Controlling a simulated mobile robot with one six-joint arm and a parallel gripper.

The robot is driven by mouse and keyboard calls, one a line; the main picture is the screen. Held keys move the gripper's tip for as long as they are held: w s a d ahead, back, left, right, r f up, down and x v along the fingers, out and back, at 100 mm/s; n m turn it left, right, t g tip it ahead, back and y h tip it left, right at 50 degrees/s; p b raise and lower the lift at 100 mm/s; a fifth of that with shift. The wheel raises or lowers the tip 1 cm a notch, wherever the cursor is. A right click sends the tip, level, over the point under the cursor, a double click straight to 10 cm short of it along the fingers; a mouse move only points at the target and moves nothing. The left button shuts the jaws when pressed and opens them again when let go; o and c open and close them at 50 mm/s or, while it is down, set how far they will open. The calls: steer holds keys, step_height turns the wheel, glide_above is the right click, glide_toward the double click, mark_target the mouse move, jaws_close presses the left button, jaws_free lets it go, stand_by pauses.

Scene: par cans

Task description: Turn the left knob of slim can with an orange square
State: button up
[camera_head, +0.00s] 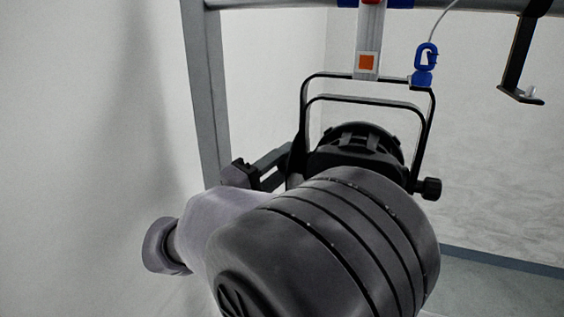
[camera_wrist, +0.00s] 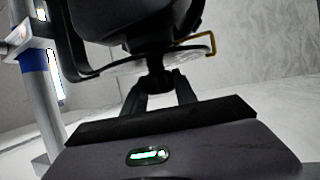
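The slim can (camera_head: 360,142) is black and hangs in a black yoke under a clamp that bears an orange square (camera_head: 367,62). Its right knob (camera_head: 428,188) sticks out at the right foot of the yoke. The left knob is hidden in the head view behind my arm and gripper. My gripper (camera_head: 279,165) is at the left side of the can. In the wrist view a dark knob (camera_wrist: 157,80) below the can body (camera_wrist: 135,18) stands between the two fingertips of my gripper (camera_wrist: 159,82). I cannot tell whether the fingers press on it.
A grey post (camera_head: 205,90) and top rail (camera_head: 470,5) frame the scene. A blue safety clip (camera_head: 424,65) hangs beside the clamp. Another black yoke (camera_head: 517,60) shows at the upper right. White wall and open space lie to the left.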

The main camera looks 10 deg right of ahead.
jaws_close()
steer(key=shift+r+p, duration=0.1)
steer(key=shift+p, duration=0.2)
steer(key=g+y+p, duration=0.1)
steer(key=p, duration=0.1)
steer(key=n+y+p, duration=0.1)
steer(key=p, duration=0.2)
steer(key=shift+r+n+g+y, duration=0.3)
steer(key=shift+r+g+y, duration=0.05)
steer(key=shift+g+y, duration=0.05)
steer(key=n+g+y+p, duration=0.1)
steer(key=g+y+p, duration=0.1)
steer(key=p, duration=0.6)
steer(key=shift+r+g+y, duration=0.1)
steer(key=shift+g+y, duration=0.2)
steer(key=shift+y, duration=0.4)
steer(key=n+g+y+p, duration=0.1)
steer(key=g+y+p, duration=0.2)
steer(key=p, duration=0.9)
steer(key=shift+n+g+y, duration=0.4)
steer(key=g+y+p, duration=0.1)
steer(key=p, duration=0.2)
steer(key=shift+f, duration=0.25)
steer(key=shift+f+g+p, duration=0.1)
steer(key=shift+g+p, duration=0.2)
steer(key=shift+p, duration=0.45)
steer(key=shift+f+n, duration=0.2)
steer(key=shift+n, duration=0.1)
